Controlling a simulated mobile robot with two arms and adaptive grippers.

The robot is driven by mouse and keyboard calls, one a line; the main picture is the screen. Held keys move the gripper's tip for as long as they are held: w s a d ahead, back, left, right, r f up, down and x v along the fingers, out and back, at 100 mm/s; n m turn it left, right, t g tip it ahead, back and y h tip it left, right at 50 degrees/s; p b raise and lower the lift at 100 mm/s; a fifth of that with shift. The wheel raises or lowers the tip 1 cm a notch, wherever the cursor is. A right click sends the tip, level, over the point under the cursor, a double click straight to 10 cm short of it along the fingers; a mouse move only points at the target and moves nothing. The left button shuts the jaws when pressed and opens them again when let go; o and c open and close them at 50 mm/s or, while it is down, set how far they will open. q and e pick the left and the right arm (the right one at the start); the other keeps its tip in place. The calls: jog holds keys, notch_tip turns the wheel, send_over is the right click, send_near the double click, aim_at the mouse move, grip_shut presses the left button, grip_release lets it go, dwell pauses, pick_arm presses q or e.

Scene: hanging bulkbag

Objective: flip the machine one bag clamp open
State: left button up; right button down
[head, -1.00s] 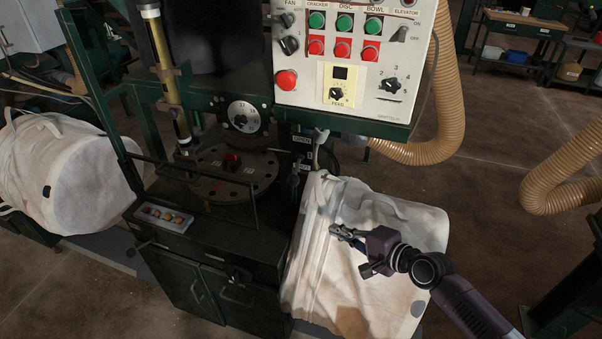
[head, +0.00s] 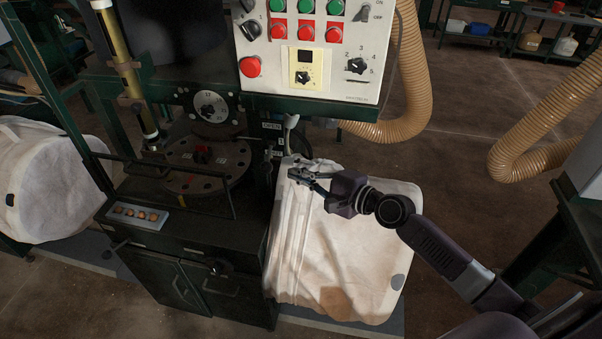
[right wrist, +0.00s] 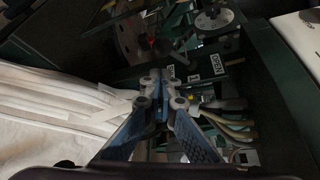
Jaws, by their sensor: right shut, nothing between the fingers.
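My right gripper (head: 294,172) reaches in from the right, above the top of the white bulk bag (head: 340,250) beside the machine. Its fingers are shut and empty; they also show in the right wrist view (right wrist: 158,78), pointing at the machine's dark side. A small dark lever (head: 268,152) stands on that side, just left of the fingertips and apart from them as far as I can see. An "OPEN" label (right wrist: 218,64) is on the dark panel ahead of the fingers. I cannot tell for sure which part is the bag clamp. My left gripper is out of view.
A control panel (head: 310,50) with green and red buttons overhangs above the gripper. A ribbed tan hose (head: 408,90) hangs to its right. Hoses or cables (right wrist: 230,130) run right of the fingers. A second white bag (head: 45,185) hangs at the left. Open floor lies at the right.

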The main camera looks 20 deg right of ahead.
aim_at(269, 157)
jog(key=x, duration=0.6)
jog(key=shift+w+a+p, duration=0.2)
jog(key=shift+w+p, duration=0.1)
jog(key=shift+w, duration=0.05)
jog(key=shift+w, duration=0.1)
